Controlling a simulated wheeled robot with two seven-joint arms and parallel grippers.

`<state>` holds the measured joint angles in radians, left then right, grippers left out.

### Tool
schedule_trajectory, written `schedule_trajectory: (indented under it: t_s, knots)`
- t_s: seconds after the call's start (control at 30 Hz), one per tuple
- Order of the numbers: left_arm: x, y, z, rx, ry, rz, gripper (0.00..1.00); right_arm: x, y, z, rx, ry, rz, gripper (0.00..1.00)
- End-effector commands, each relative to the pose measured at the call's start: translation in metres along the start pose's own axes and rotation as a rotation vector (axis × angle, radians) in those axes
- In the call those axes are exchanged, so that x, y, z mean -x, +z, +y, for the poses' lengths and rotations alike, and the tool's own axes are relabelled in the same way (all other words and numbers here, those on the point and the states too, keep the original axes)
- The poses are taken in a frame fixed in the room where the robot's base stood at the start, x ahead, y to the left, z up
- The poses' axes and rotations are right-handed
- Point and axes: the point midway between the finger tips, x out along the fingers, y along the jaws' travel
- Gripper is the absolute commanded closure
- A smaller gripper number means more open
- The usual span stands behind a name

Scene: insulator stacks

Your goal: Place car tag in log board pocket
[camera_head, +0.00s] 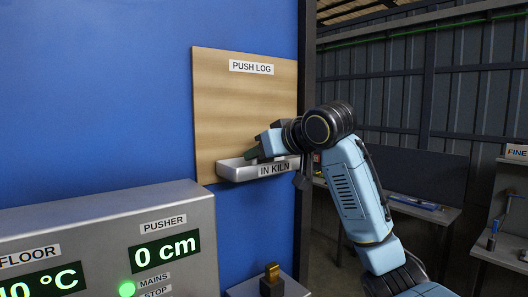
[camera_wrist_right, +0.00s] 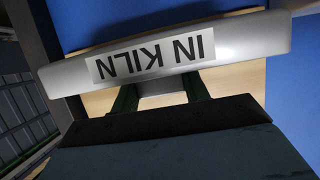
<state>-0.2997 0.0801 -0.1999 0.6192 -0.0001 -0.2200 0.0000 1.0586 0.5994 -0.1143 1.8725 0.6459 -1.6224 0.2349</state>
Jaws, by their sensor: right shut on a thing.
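The wooden log board (camera_head: 225,110), labelled PUSH LOG, is fixed to the blue wall. Its grey pocket (camera_head: 236,172), labelled IN KILN, is at the bottom of the board. It also fills the top of the right wrist view (camera_wrist_right: 235,42), with its label upside down. My right gripper (camera_head: 258,153) is at the top of the pocket. In the right wrist view its two dark fingers (camera_wrist_right: 160,92) run behind the pocket's front wall, which hides their tips. My left gripper is not in view.
A grey control box (camera_head: 110,245) with green readouts stands at the lower left. A small grey stand (camera_head: 290,288) with a brass-topped part (camera_head: 272,274) is below the board. Workbenches (camera_head: 425,211) are at the right, behind my right arm.

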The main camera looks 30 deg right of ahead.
Motion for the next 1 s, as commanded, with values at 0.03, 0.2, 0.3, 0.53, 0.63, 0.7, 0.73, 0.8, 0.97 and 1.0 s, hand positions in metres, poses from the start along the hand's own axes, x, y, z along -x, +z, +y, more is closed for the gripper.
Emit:
schedule_trajectory:
  t_s: [0.03,0.2,0.3,0.53,0.63,0.7,0.73,0.8,0.97,1.0]
  knots:
    - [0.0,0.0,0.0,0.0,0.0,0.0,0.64,0.0,-0.001,0.0,0.0,0.0,0.002,0.8]
    - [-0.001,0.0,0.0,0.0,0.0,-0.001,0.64,0.0,0.0,0.0,0.0,0.001,0.001,0.8]
    - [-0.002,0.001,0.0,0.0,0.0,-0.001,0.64,-0.001,0.003,0.0,0.0,0.001,0.0,0.54]
    - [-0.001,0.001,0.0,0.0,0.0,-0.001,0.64,-0.001,0.002,0.0,0.0,0.0,0.0,0.33]
    - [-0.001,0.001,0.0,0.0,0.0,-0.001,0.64,-0.001,0.002,0.0,0.0,0.0,0.0,0.33]
    - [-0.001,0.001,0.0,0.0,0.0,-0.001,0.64,-0.001,0.002,0.0,0.0,0.0,0.0,0.33]
    - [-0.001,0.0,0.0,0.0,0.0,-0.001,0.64,-0.001,0.001,0.0,0.0,0.0,0.0,0.33]
    - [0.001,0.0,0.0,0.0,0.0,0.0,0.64,0.001,-0.002,0.0,-0.001,0.0,0.001,0.33]
    - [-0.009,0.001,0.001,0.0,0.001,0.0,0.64,0.022,0.0,0.001,0.0,0.002,0.005,0.33]
    - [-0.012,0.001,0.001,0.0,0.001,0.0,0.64,0.03,0.0,0.001,0.0,0.003,0.006,0.33]
